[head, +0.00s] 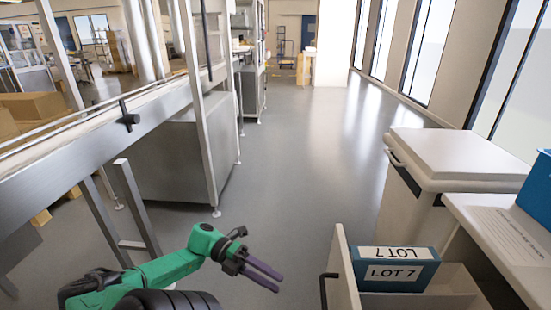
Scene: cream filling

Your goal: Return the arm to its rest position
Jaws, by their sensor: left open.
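My left arm (165,269) is green and comes in from the lower left of the head view, over the floor. My left gripper (270,272) has two dark fingers pointing right, and it is open with nothing between them. It is to the left of an open drawer (345,262) and apart from it. My right gripper is not in view.
A blue box labelled LOT 7 (393,268) sits in the open drawer. A white lidded bin (460,158) and a white counter with a blue container (537,190) stand at the right. A steel conveyor frame (95,140) runs along the left. The grey floor (310,150) between is clear.

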